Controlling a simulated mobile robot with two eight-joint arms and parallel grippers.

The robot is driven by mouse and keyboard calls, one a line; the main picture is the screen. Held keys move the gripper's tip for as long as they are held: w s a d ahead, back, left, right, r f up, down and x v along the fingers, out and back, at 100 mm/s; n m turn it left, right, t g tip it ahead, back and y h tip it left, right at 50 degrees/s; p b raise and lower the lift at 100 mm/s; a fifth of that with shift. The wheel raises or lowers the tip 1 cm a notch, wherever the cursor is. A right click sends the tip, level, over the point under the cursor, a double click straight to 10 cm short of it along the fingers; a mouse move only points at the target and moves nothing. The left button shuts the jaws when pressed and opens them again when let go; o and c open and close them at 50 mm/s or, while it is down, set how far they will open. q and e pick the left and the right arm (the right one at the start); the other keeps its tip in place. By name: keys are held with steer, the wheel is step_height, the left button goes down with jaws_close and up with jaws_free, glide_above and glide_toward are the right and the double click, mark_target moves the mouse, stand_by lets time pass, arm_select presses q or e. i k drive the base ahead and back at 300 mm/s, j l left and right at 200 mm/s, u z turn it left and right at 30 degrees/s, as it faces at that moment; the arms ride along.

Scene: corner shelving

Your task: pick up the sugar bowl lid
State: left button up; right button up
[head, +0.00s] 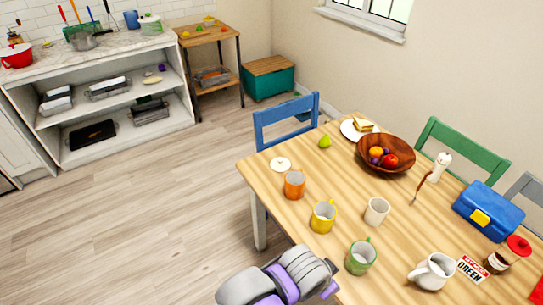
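A small cream disc with a little knob, which looks like the sugar bowl lid (281,164), lies flat near the far left edge of the wooden table (300,222). It is just behind an orange mug (294,185), with a small gap or slight overlap in view. A cup without a handle in view, cream and open-topped (377,212), stands farther right; I cannot tell if it is the sugar bowl. A grey and purple part of my own arm shows at the bottom, well apart from the lid. No gripper fingers can be made out.
Yellow (323,218) and green (360,258) mugs and a white pitcher (433,271) stand toward the front. A pear (325,141), fruit bowl (386,155) and blue box (488,211) are behind. A blue chair (287,118) stands at the far edge. Floor left of the table is clear.

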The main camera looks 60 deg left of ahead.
mark_target(280, 165)
steer(key=j, duration=0.95)
steer(key=i+j, duration=0.15)
steer(key=j, duration=0.85)
steer(key=k+u, duration=0.05)
